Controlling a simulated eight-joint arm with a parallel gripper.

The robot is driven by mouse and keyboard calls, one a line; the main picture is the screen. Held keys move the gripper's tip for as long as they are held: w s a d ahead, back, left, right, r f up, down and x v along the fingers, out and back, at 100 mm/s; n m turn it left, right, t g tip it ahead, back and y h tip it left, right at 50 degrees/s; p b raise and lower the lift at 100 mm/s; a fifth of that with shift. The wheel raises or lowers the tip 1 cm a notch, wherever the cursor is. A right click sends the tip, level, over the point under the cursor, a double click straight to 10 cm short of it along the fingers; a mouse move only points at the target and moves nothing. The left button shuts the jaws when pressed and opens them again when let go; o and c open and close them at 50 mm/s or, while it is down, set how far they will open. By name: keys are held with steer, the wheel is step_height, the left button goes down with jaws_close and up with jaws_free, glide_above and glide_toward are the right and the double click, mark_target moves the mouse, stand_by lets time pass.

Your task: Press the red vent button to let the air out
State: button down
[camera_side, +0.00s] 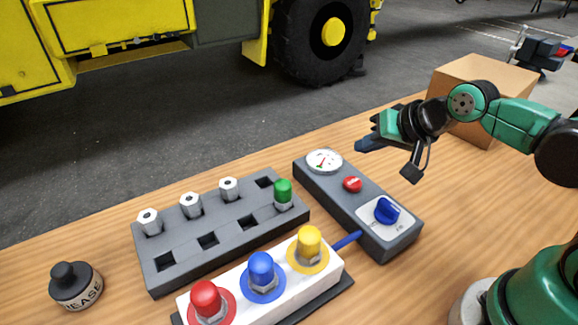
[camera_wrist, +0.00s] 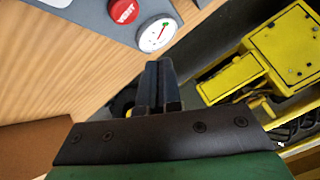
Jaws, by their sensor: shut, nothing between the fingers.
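The red vent button (camera_side: 352,184) sits on a grey control box (camera_side: 330,196) between a round white gauge (camera_side: 324,161) and a blue knob (camera_side: 386,211). In the wrist view the button (camera_wrist: 123,10) reads "VENT" and lies at the top edge, left of the gauge (camera_wrist: 157,34). My gripper (camera_side: 362,146) is shut and empty. It is above and beyond the box, to the right of the gauge in the side view, apart from the button. In the wrist view its shut fingers (camera_wrist: 158,75) point up toward the gauge.
A grey rack (camera_side: 225,230) with metal fittings and a green-capped one stands left of the box. A white block (camera_side: 325,279) with red, blue and yellow caps stands in front. A grease pot (camera_side: 76,286) is at left, a cardboard box (camera_side: 478,75) behind my arm.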

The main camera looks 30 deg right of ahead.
steer(key=s+n, duration=0.1)
steer(key=n, duration=0.1)
steer(key=s+n+g, duration=0.1)
steer(key=n, duration=0.1)
steer(key=s+r+n, duration=0.1)
steer(key=shift+s+d+n+g+h, duration=0.15)
steer(key=shift+d+n+g+h, duration=0.15)
steer(key=shift+n+h, duration=0.1)
steer(key=shift+r, duration=0.1)
step_height(320, 180, up, 6)
steer(key=n+g, duration=0.7)
steer(key=n, duration=1.1)
glide_above(353, 181)
steer(key=shift+r, duration=0.1)
step_height(353, 181, down, 14)
steer(key=shift+f, duration=0.1)
